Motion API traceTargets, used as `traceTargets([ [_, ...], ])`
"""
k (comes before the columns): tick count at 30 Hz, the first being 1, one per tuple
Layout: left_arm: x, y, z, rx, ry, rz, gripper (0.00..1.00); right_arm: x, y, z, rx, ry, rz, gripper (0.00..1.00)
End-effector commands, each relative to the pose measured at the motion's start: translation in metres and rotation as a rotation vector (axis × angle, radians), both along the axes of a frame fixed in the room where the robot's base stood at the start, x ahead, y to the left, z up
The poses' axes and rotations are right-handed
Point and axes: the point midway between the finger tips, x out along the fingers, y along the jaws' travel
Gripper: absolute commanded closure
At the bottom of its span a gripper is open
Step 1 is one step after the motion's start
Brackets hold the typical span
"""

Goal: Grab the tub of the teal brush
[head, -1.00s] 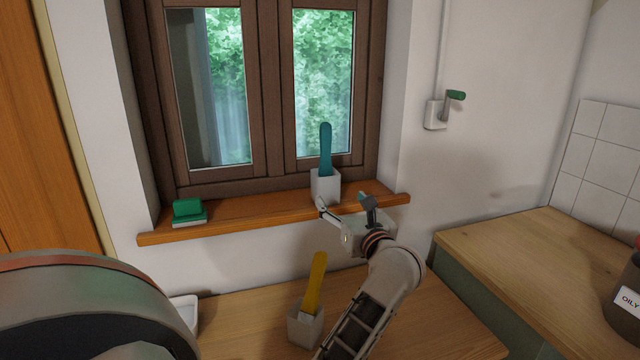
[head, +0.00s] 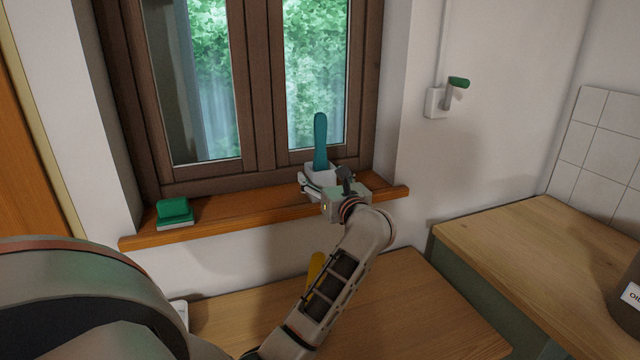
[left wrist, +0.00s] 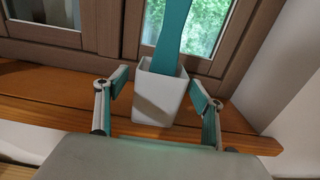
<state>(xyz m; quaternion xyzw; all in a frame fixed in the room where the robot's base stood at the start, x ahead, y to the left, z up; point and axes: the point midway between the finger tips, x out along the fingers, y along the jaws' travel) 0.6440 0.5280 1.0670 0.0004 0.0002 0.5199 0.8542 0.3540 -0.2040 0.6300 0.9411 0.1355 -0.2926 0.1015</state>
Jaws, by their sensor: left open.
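The teal brush (head: 320,141) stands upright in a white square tub (head: 321,172) on the wooden windowsill. My left gripper (head: 326,186) is at the tub, its jaws open. In the left wrist view the tub (left wrist: 159,97) stands between the two open fingers (left wrist: 158,92), one on each side, and the teal handle (left wrist: 172,35) rises from it. Small gaps seem to show between the fingers and the tub. In the head view the gripper hides the tub's lower part. My right gripper is not in view.
A green scrubbing block (head: 174,212) sits on the windowsill (head: 235,211) to the left. A yellow brush (head: 315,268) is partly hidden behind my left arm, over the lower wooden counter (head: 420,310). A wooden worktop (head: 530,245) with a dark labelled jar (head: 628,300) is at right.

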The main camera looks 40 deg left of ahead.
Motion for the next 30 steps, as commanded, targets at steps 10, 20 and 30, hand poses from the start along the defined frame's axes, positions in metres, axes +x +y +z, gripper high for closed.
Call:
traceTargets([
  [10,0.01,0.019,0.0,0.0,0.0,-0.001,0.32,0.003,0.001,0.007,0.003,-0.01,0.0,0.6],
  [20,0.01,0.019,0.0,0.0,-0.001,-0.001,0.77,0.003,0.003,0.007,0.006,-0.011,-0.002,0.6],
  [30,0.01,0.019,0.004,0.001,-0.003,-0.001,0.77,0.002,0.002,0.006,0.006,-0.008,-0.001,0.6],
])
